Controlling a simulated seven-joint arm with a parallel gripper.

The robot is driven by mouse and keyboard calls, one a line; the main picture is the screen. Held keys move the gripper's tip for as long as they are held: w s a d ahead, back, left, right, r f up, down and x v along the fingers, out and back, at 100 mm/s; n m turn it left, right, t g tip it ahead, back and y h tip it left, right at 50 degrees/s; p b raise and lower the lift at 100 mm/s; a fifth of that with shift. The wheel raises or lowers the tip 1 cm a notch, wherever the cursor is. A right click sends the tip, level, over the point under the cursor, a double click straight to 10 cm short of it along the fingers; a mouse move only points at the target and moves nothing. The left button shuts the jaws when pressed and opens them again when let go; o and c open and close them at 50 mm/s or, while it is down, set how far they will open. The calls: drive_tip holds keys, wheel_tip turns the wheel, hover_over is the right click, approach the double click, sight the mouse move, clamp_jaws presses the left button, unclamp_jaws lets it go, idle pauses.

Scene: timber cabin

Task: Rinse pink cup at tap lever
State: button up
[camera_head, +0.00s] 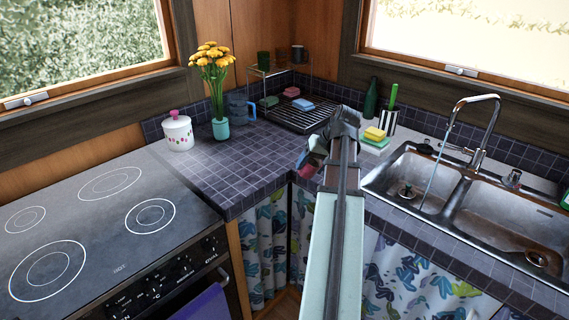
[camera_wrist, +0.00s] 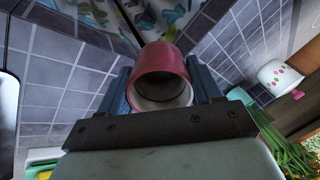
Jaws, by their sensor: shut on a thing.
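The pink cup (camera_wrist: 163,57) is held between the two blue fingers of my gripper (camera_wrist: 165,88) in the wrist view, its pale, empty-looking inside facing the camera. In the head view the cup (camera_head: 318,146) is largely hidden behind my gripper (camera_head: 314,155), above the tiled counter, left of the sink. The chrome tap (camera_head: 482,135) stands behind the sink, with a thin stream of water (camera_head: 434,172) falling into the left basin (camera_head: 401,178). The tap lever (camera_head: 456,149) appears as a short bar at the tap's base. The cup is apart from the water.
A dish rack (camera_head: 300,122), blue mug (camera_head: 237,108), flower vase (camera_head: 220,129) and white jar (camera_head: 178,134) stand behind. The left-hand counter front is clear.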

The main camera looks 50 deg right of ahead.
drive_tip(key=s+d, duration=0.3)
drive_tip(key=s, duration=0.2)
drive_tip(key=s+d+f+m, duration=0.1)
drive_tip(key=s+d, duration=0.2)
drive_tip(key=s, duration=0.3)
drive_tip(key=s+d+m+h, duration=0.1)
drive_tip(key=s+d, duration=0.3)
drive_tip(key=s, duration=0.2)
drive_tip(key=shift+f, duration=0.25)
drive_tip(key=shift+m+t+h, duration=0.3)
drive_tip(key=shift+m+h, duration=0.1)
drive_tip(key=shift+m, duration=0.5)
drive_tip(key=s+d, duration=0.1)
drive_tip(key=s, duration=0.4)
drive_tip(key=s+d+f, duration=0.1)
drive_tip(key=s, duration=0.5)
drive_tip(key=s+d, duration=0.2)
drive_tip(key=s, duration=0.4)
drive_tip(key=shift+f, duration=0.15)
drive_tip(key=shift+s, duration=0.1)
drive_tip(key=shift+d, duration=0.2)
drive_tip(key=w+d+f, duration=0.1)
drive_tip(key=d, duration=0.5)
drive_tip(key=w+d+f, duration=0.1)
drive_tip(key=d+f, duration=0.1)
drive_tip(key=d, duration=0.5)
drive_tip(key=shift+w+d, duration=0.15)
drive_tip(key=shift+w, duration=0.25)
drive_tip(key=shift+w+r, duration=0.1)
